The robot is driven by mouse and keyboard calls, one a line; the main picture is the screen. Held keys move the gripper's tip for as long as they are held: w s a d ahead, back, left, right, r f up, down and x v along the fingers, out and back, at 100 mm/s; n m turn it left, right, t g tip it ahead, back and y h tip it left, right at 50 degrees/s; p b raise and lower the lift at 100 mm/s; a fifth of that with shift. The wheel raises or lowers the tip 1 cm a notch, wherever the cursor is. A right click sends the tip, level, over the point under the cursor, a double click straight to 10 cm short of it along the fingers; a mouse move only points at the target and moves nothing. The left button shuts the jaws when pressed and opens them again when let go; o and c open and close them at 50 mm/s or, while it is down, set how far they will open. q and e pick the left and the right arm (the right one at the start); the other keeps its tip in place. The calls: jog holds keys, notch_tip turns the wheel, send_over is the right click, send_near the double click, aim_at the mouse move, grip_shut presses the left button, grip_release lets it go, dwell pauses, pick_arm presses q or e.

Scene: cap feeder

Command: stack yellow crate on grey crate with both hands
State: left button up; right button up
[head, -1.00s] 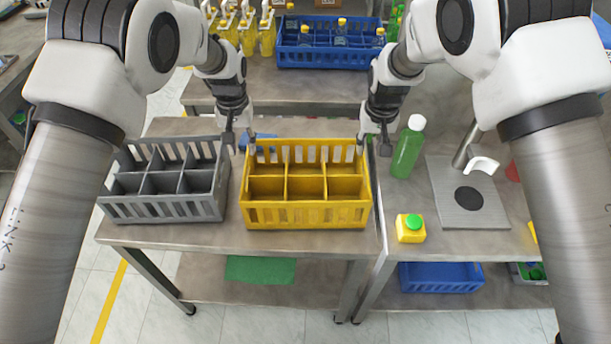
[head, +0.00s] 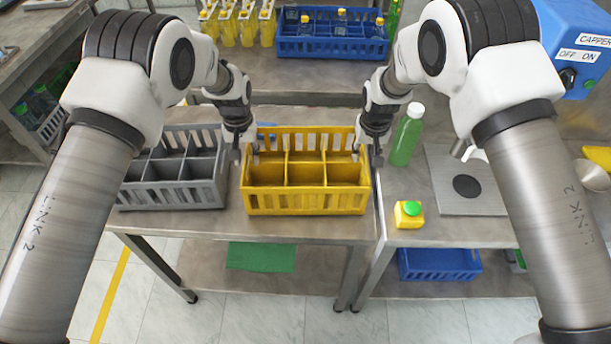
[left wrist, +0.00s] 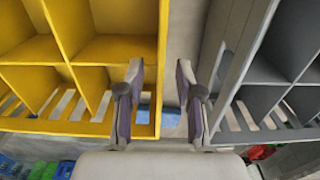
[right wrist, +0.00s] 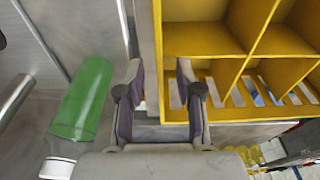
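The yellow crate (head: 305,202), with several compartments, stands on the table right of the grey crate (head: 172,196). The crates are side by side with a narrow gap. My left gripper (head: 246,157) is open at the yellow crate's left end. In the left wrist view, its fingers (left wrist: 158,100) sit either side of the yellow end wall, one in the gap beside the grey crate. My right gripper (head: 367,156) is open at the yellow crate's right end, its fingers (right wrist: 159,100) either side of that wall. Both are empty; wall contact cannot be told. My left arm partly hides the grey crate.
A green bottle (head: 406,138) stands close right of my right gripper, and also shows in the right wrist view (right wrist: 82,100). A blue crate (head: 330,47) stands behind.

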pick_arm(q)
jog(key=shift+r, duration=0.1)
grip_shut()
pick_arm(e)
jog(key=shift+r, duration=0.1)
grip_shut()
